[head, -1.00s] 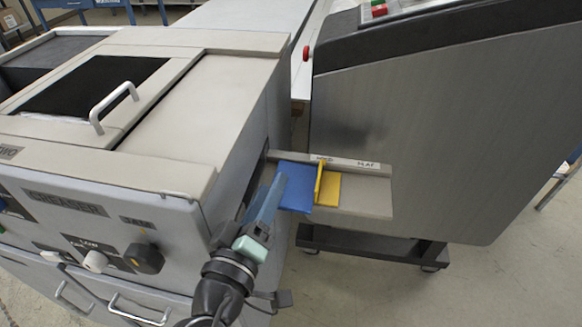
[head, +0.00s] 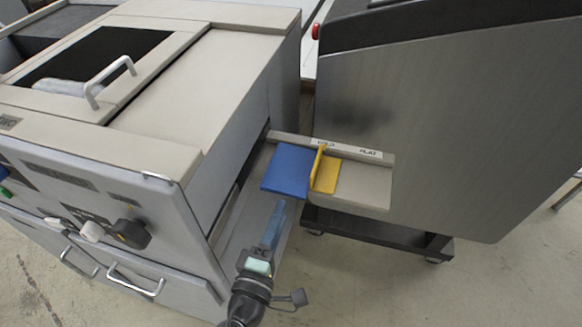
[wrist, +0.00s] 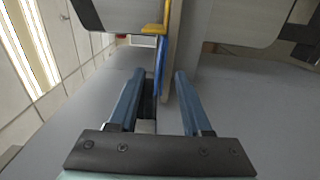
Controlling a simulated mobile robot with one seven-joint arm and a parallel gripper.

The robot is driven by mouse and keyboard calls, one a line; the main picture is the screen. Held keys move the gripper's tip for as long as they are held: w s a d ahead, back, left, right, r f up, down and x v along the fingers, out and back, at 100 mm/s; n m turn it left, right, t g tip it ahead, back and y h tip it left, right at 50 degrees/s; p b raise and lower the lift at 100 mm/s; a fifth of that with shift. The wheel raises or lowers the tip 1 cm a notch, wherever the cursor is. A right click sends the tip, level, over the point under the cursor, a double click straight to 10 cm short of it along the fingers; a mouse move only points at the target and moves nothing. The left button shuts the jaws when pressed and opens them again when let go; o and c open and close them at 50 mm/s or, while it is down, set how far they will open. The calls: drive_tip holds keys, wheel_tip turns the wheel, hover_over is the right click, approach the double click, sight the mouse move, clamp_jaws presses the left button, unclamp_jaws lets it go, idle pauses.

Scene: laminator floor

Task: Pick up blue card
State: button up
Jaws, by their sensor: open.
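The blue card (head: 288,170) lies flat on the grey tray (head: 362,187) between the two machines, left of an upright yellow divider. In the wrist view the blue card (wrist: 160,62) shows edge-on as a thin blue strip beyond the fingertips. My gripper (head: 277,208) is below and in front of the card in the head view, apart from it. Its two blue fingers (wrist: 160,75) are open in the wrist view, with nothing held between them.
The yellow divider (head: 318,168) has a flat yellow foot to its right on the tray. The creaser machine (head: 190,200) stands on the left with its side wall close to my gripper. A large grey machine (head: 440,130) stands on the right. Open floor shows at front right.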

sight(263, 189)
drive_tip(key=shift+f+p+x, duration=0.2)
drive_tip(key=shift+p+x, duration=0.15)
drive_tip(key=shift+x, duration=2.3)
clamp_jaws()
